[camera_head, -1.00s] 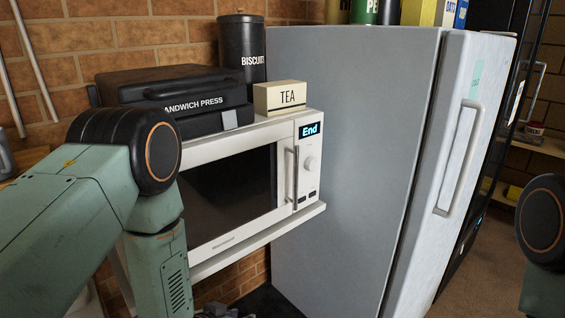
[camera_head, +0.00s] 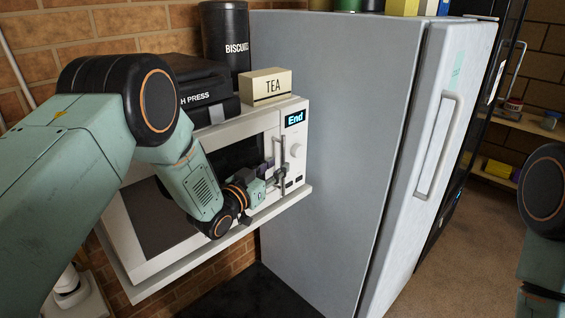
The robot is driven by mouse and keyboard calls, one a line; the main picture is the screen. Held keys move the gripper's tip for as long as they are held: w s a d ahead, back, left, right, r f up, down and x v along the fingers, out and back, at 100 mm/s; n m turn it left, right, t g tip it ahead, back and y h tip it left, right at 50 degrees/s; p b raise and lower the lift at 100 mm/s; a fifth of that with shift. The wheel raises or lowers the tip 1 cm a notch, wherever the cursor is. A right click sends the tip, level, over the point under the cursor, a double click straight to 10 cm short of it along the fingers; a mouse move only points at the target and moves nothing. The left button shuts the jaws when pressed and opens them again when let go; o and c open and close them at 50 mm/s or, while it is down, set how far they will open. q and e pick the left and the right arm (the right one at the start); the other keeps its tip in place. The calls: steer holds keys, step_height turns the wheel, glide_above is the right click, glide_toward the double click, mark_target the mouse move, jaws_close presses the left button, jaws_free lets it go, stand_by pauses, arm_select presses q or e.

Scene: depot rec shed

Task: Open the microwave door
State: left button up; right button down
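The white microwave (camera_head: 292,148) sits on a white shelf against the brick wall, and its display reads "End". Its dark-windowed door (camera_head: 150,222) looks closed. The vertical door handle (camera_head: 278,160) is at the door's right side, beside the control panel. My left gripper (camera_head: 273,178) is in front of the door, right at the handle. The fingers are small and overlap the handle, so I cannot tell whether they are open or shut on it. My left arm hides part of the door. My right arm shows at the right edge, but its gripper is out of view.
A black sandwich press (camera_head: 205,90), a tea box (camera_head: 266,86) and a biscuit tin (camera_head: 226,45) stand on top of the microwave. A tall grey fridge (camera_head: 335,130) stands close on the right. Free floor (camera_head: 450,235) lies further right.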

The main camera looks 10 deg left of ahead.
mark_target(283, 188)
arm_select(q)
steer(key=x, duration=0.3)
steer(key=shift+w+d, duration=0.2)
steer(key=shift+d, duration=0.15)
steer(key=c, duration=0.4)
jaws_close()
